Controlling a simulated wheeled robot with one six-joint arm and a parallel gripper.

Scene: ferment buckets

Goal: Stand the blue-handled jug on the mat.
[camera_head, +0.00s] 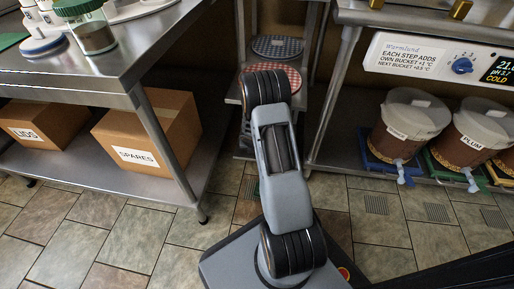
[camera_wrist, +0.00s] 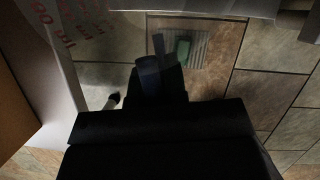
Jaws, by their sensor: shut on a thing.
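In the wrist view my gripper (camera_wrist: 160,78) is a dark shape, shut on a dark bluish part that looks like the jug's handle. A pale see-through wall with red markings, which looks like the jug (camera_wrist: 72,28), fills the upper left beside it. The rest of the jug is out of frame. In the head view my arm hides my gripper and the jug. Two round checked mats lie at the back centre: a grey-blue mat (camera_head: 278,46) and a red mat (camera_head: 280,74) nearer. I cannot tell which is the task's mat.
A steel table (camera_head: 95,62) stands left, with jars on top and cardboard boxes (camera_head: 150,130) below. At right, a shelf holds lidded buckets (camera_head: 408,122) with taps projecting forward. Tiled floor (camera_head: 120,238) is open between them. A small green thing (camera_wrist: 183,48) shows over a floor grate.

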